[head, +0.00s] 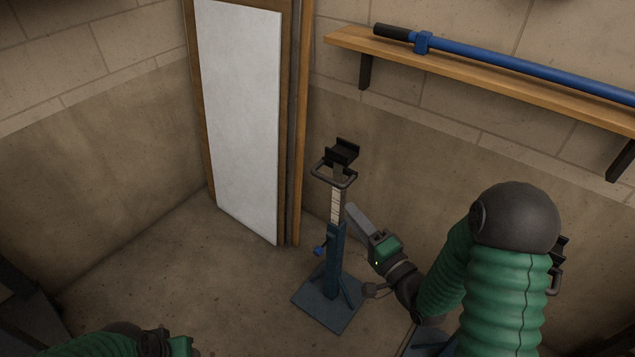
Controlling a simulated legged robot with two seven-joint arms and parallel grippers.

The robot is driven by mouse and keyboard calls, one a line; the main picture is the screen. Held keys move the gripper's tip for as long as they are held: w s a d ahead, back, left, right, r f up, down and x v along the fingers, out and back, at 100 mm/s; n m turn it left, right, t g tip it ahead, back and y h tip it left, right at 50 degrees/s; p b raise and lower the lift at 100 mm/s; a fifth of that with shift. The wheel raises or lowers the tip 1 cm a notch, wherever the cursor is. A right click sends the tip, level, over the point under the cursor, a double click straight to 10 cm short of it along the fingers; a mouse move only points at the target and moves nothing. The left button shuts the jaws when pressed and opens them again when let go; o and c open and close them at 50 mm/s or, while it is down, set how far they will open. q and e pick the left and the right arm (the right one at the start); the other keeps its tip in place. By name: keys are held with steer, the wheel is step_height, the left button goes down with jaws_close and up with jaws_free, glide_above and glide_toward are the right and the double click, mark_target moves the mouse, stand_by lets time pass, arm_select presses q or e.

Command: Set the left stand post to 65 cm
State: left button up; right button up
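The left stand (336,245) is upright on a square blue base plate (331,300). Its pale post (337,205) carries scale marks too small to read and rises from the blue sleeve. A black cradle (342,152) and a looped handle (334,175) top the post. A blue clamp knob (319,251) sticks out on the sleeve's left side. My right gripper (352,214) is just right of the post near the sleeve top; its fingers show edge-on, so opening and contact are unclear. My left gripper (172,346) is at the bottom edge, cut off by the frame.
A second stand (556,265) is mostly hidden behind my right arm. A wooden shelf (480,75) on the back wall holds a blue pole (520,66). The floor left of the left stand is clear.

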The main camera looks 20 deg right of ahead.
glide_toward(326, 177)
steer(key=a, duration=0.1)
steer(key=w, duration=0.2)
steer(key=w+b, duration=0.1)
steer(key=w, duration=0.1)
steer(key=w+f+b, duration=0.1)
steer(key=w, duration=0.1)
steer(key=shift+w, duration=0.2)
steer(key=w+a, duration=0.1)
steer(key=w+a+b, duration=0.1)
steer(key=w, duration=0.1)
steer(key=shift+w+a+r, duration=0.1)
steer(key=shift+w+r, duration=0.1)
steer(key=shift+r, duration=0.15)
steer(key=shift+d, duration=0.4)
steer(key=c, duration=0.4)
steer(key=shift+a, duration=0.15)
jaws_close()
arm_select(q)
steer(key=f, duration=0.3)
steer(key=shift+d+f, duration=0.2)
steer(key=shift+d, duration=0.1)
arm_select(e)
steer(key=shift+s+a+f, duration=0.1)
steer(key=shift+a+f, duration=0.1)
